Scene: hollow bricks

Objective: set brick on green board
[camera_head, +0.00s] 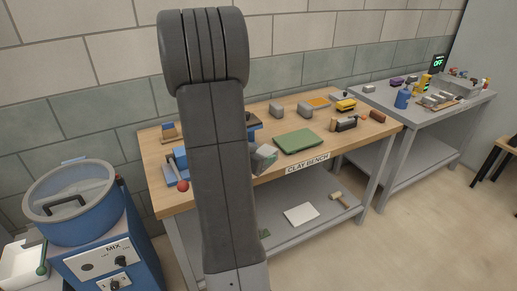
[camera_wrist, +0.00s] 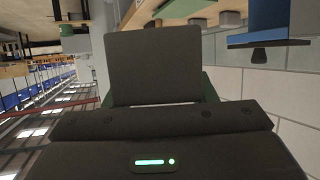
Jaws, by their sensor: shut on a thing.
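The green board (camera_head: 298,141) lies flat on the wooden clay bench (camera_head: 235,175), near its front edge, in the head view. My gripper (camera_wrist: 155,85) is shut on a dark grey brick (camera_wrist: 155,62), which fills the middle of the wrist view. Green parts show at both sides of this brick. In the head view a grey block (camera_head: 264,157) shows beside my arm, left of the board and apart from it in the picture. My arm hides part of it and most of the gripper, so its height over the bench is unclear.
Two grey bricks (camera_head: 276,111) (camera_head: 305,109) stand behind the board. An orange tray (camera_head: 318,102), a yellow tool (camera_head: 346,105) and a dark roller (camera_head: 346,124) lie to the right. A blue press with a red knob (camera_head: 182,186) is at the left end. The board's top looks clear.

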